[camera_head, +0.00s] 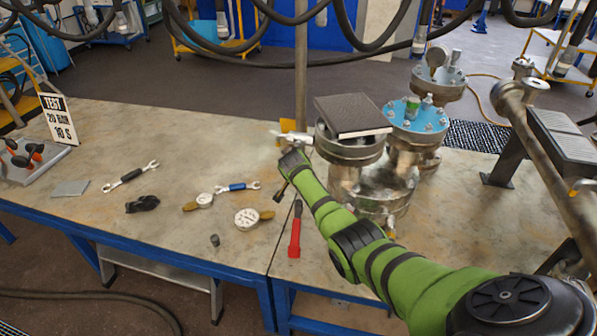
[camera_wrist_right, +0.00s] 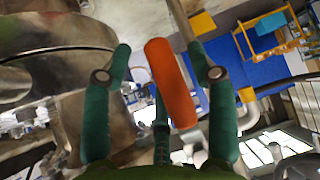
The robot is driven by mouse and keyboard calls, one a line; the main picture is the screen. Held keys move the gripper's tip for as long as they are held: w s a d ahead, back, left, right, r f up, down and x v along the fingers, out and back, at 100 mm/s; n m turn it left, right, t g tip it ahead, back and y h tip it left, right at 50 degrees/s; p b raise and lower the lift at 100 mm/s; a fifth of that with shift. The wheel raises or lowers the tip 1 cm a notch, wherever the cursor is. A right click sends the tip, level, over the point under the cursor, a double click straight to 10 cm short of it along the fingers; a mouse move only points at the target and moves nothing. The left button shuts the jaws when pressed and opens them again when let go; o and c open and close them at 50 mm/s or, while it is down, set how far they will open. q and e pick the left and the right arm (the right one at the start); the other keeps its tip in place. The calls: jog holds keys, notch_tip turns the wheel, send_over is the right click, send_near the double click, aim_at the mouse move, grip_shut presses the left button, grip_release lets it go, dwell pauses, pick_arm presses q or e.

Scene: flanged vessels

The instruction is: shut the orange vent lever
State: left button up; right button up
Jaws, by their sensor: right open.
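The orange vent lever (camera_wrist_right: 172,85) shows in the right wrist view as a thick rounded bar, slightly tilted, between the fingers of my right gripper (camera_wrist_right: 160,52). The gripper is open, with a visible gap from the lever to each finger in that view. In the head view my right gripper (camera_head: 292,142) is just left of the flanged vessel (camera_head: 350,150); I cannot make out the lever there, and the hand may hide it. My left gripper is not in view.
A dark square plate (camera_head: 352,115) lies on the vessel, beside a blue flange (camera_head: 428,123). A red-handled tool (camera_head: 295,230), gauges (camera_head: 247,218) and wrenches (camera_head: 131,176) lie on the bench. A test sign (camera_head: 58,118) stands at left. Hoses hang overhead.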

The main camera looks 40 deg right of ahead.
jog(key=v, duration=1.2)
jog(key=shift+f, duration=0.1)
dwell(0.4)
jog(key=s+a+f+n+g+y, duration=0.1)
jog(key=s+a+f+n, duration=0.3)
jog(key=f, duration=0.7)
jog(key=s+a+f+g+y+b, duration=0.1)
jog(key=s+f, duration=0.4)
jog(key=f, duration=0.5)
jog(key=s+a+f+n+y, duration=0.1)
jog(key=s+a+f+n, duration=0.3)
jog(key=f, duration=0.7)
jog(key=s+a+f+g+y, duration=0.1)
jog(key=s+f, duration=0.5)
jog(key=s, duration=0.6)
jog(key=s+a+f+n+g, duration=0.1)
jog(key=s+a+f, duration=0.3)
jog(key=s, duration=0.9)
jog(key=s+a+f+n+g+y+b, duration=0.1)
jog(key=s+a+f, duration=0.1)
jog(key=s+f, duration=0.7)
jog(key=s, duration=0.4)
jog(key=shift+s+a+f+g+y, duration=0.2)
jog(key=shift+s+a+g+y, duration=0.1)
jog(key=shift+g, duration=0.1)
